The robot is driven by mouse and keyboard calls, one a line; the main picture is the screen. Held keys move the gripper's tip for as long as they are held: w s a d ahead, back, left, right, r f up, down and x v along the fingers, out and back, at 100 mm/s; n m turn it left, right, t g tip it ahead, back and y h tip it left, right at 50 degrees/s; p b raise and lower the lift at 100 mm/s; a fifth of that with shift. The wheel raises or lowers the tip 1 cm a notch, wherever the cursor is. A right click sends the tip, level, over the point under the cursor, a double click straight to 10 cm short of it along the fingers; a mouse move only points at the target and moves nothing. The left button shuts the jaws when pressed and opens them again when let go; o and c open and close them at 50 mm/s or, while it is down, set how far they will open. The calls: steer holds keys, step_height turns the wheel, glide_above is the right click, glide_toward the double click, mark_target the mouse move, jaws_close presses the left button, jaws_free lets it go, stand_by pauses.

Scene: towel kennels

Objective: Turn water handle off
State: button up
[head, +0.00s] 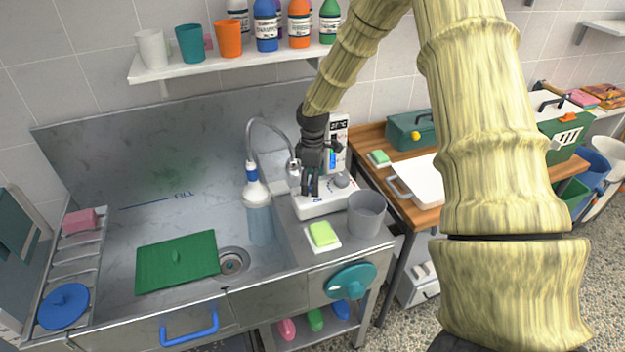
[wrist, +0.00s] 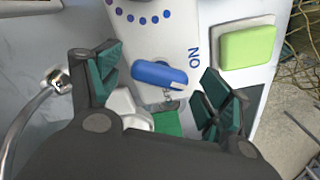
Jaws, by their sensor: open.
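The water handle (wrist: 160,74) is a short blue lever on a white control box (wrist: 140,40). In the wrist view it lies roughly crosswise, its right end near the letters ON. My gripper (wrist: 162,88) is open, with one teal-padded finger on each side of the handle and a gap on both sides. In the head view my gripper (head: 311,183) points down over the white box (head: 325,201) and hides most of the handle. A bluish clear column (head: 261,222), which looks like running water, hangs below the blue and white nozzle (head: 255,180) in the sink.
A green sponge (head: 323,234) and a grey cup (head: 366,213) stand close to the box. The curved metal faucet pipe (wrist: 38,112) passes left of my gripper. The sink holds a green board (head: 177,262) beside the drain (head: 233,262). A shelf (head: 220,60) with cups and bottles hangs above.

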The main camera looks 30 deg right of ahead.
steer(key=c, duration=1)
steer(key=shift+m, duration=0.3)
steer(key=m, duration=1.1)
steer(key=shift+w+d+r, duration=0.1)
steer(key=shift+w, duration=0.05)
steer(key=shift+m, duration=0.3)
